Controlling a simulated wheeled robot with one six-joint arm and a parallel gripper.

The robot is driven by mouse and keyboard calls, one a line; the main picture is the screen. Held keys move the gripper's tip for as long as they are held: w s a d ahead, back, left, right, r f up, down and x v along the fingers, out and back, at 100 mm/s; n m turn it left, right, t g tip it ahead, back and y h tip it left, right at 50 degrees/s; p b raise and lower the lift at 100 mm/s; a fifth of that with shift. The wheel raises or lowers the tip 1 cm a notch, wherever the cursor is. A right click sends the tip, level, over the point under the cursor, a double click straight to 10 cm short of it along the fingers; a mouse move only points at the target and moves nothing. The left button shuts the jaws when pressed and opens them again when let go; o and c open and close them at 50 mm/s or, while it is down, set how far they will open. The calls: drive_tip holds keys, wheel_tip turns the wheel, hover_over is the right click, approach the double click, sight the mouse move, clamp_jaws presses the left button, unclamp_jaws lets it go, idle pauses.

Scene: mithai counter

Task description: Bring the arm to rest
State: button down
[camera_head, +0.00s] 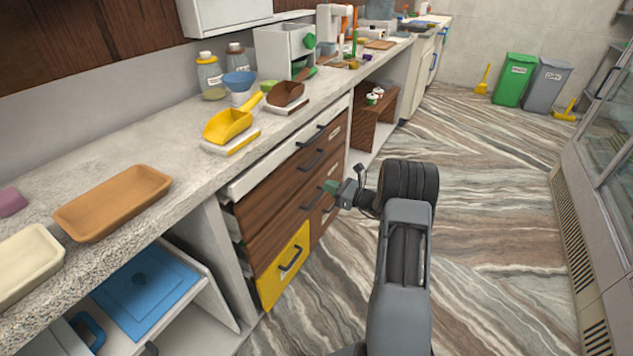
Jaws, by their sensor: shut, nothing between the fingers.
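My arm rises from the bottom of the head view and bends at a thick dark joint, in the aisle to the right of the counter. My gripper (335,188) points left toward the drawer fronts and looks small. It is shut and empty. It appears in front of the brown drawers (284,187); whether it touches them I cannot tell.
The stone counter (190,172) runs along the left, with a yellow scoop (228,124), a brown scoop (287,92) and an orange-brown tray (112,203). A yellow drawer front (284,268) sits low. A glass case (606,160) stands right. The striped floor (490,190) between is clear.

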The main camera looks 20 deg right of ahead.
drive_tip(key=s+a+f+n+g, duration=0.3)
drive_tip(key=s+f+n+g, duration=0.1)
drive_tip(key=s+f+g, duration=0.15)
drive_tip(key=s+a+r+n+g+h+p, duration=0.2)
drive_tip(key=s+a+r+n+g+p, duration=0.45)
drive_tip(key=s+n, duration=0.4)
drive_tip(key=s+a+r+n+h+p, duration=0.2)
drive_tip(key=s+r+n+h+p, duration=0.1)
drive_tip(key=r, duration=0.7)
drive_tip(key=s+a+r+n+t+h+p, duration=0.1)
drive_tip(key=s+r+n+h+p, duration=0.2)
drive_tip(key=s+r+n+p, duration=0.3)
drive_tip(key=s+a+r+n+h+p, duration=0.2)
drive_tip(key=s+r+n+p, duration=0.3)
drive_tip(key=r, duration=1)
drive_tip(key=shift+a+r+h, duration=0.25)
drive_tip(key=shift+a+h, duration=0.05)
drive_tip(key=shift+h, duration=0.2)
